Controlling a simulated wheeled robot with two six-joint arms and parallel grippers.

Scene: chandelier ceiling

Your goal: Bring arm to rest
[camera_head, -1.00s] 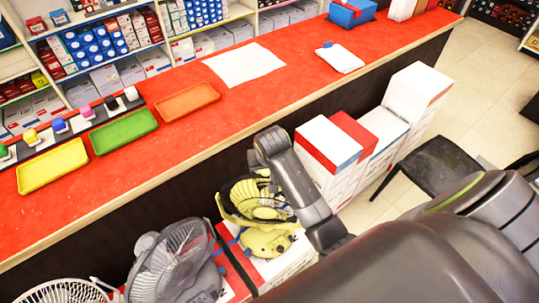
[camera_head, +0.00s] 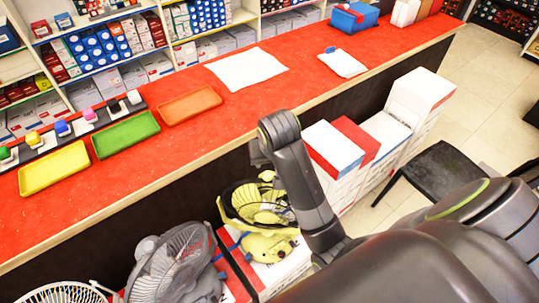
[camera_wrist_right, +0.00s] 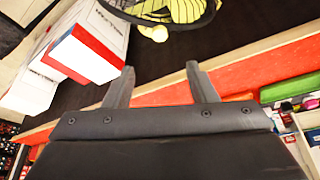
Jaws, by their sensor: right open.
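My right arm (camera_head: 299,180) comes in from the lower right in the head view and is bent upward in front of the counter's front face. Its gripper cannot be made out in the head view. In the right wrist view my right gripper (camera_wrist_right: 160,85) shows two fingers spread apart with nothing between them. The red counter edge (camera_wrist_right: 245,77) lies just beyond the fingers. My left gripper is not in any view.
The red counter (camera_head: 235,112) holds yellow (camera_head: 54,167), green (camera_head: 125,134) and orange (camera_head: 190,104) trays, a white sheet (camera_head: 246,67) and a blue box (camera_head: 354,16). White boxes (camera_head: 330,150), fans (camera_head: 175,265) and a black chair (camera_head: 440,170) stand on the floor.

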